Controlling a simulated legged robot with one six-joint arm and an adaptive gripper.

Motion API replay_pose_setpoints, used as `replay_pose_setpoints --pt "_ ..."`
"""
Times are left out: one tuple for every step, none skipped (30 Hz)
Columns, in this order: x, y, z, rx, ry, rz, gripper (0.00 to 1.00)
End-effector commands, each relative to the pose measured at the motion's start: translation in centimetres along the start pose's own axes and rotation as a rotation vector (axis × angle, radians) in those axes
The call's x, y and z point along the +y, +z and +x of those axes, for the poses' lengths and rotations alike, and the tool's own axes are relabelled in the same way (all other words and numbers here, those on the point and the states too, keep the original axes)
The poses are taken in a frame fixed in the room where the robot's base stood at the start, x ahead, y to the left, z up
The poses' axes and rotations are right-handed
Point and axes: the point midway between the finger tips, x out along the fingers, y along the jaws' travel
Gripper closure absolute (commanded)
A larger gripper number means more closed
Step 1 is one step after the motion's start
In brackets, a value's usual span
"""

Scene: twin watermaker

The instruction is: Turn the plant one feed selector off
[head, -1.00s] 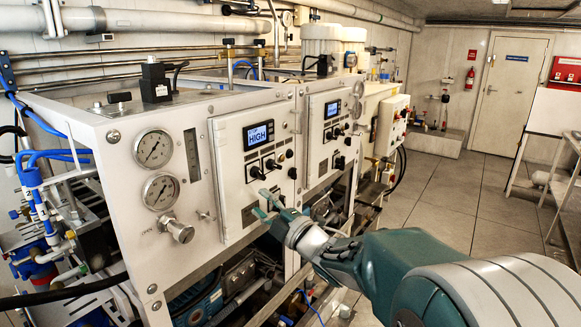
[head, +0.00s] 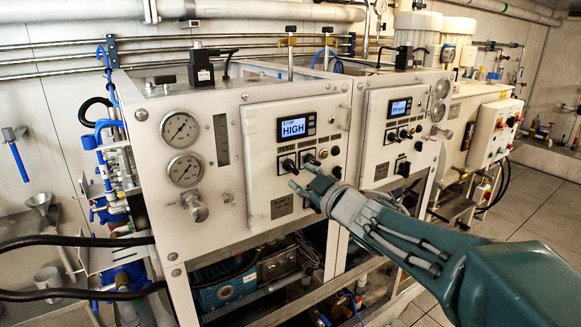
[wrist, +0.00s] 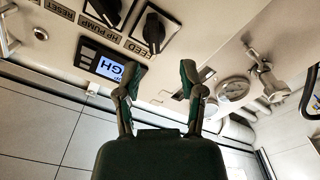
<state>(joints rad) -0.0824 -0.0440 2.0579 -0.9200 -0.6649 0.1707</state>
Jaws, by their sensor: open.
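The plant one panel (head: 262,190) is the nearer white panel, with a lit display (head: 293,128) reading STOP and HIGH. The feed selector (head: 288,164) is the left of two black knobs below the display. In the upside-down wrist view, the feed selector (wrist: 153,30) sits beside the FEED label, and the HP PUMP knob (wrist: 103,10) is to its left. My gripper (head: 302,178) is open and empty, in front of the panel just below the knobs. In the wrist view my gripper's fingers (wrist: 158,78) are spread, apart from the selector. I cannot tell the selector's exact setting.
Two pressure gauges (head: 182,150) and a silver valve knob (head: 196,207) are left of the panel. A second, similar panel (head: 388,145) is to the right. Pipes run along the wall behind. Open floor (head: 525,205) lies at the right.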

Motion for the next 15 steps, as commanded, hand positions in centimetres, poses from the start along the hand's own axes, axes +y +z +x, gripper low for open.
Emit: replay_pose_setpoints --pt "-0.1 0.1 1.0 -0.001 -0.002 0.001 0.49" --pt "0.0 0.1 1.6 -0.001 -0.002 0.001 0.49" --pt "0.0 0.2 2.3 -0.001 -0.001 0.001 0.49" --pt "0.1 0.2 2.8 0.0 -0.001 0.001 0.49" --pt "0.1 0.2 3.3 0.0 -0.001 0.001 0.49" --pt "0.1 0.2 3.9 0.0 -0.001 0.001 0.49" --pt "0.1 0.2 4.3 0.0 0.0 0.0 0.49" --pt "0.1 0.2 4.8 -0.001 0.0 0.001 0.49" --pt "0.1 0.1 5.2 -0.001 0.0 0.001 0.49" --pt "0.0 0.1 5.5 0.0 0.0 0.0 0.49" --pt "0.0 0.1 5.8 -0.001 0.0 0.0 0.49" --pt "0.0 0.1 6.0 -0.001 0.0 -0.001 0.49" --pt "0.0 0.1 6.2 -0.001 0.0 -0.001 0.49" --pt "0.0 0.1 6.3 0.0 0.001 -0.001 0.49" --pt "0.0 0.0 6.4 0.0 0.001 -0.002 0.49"
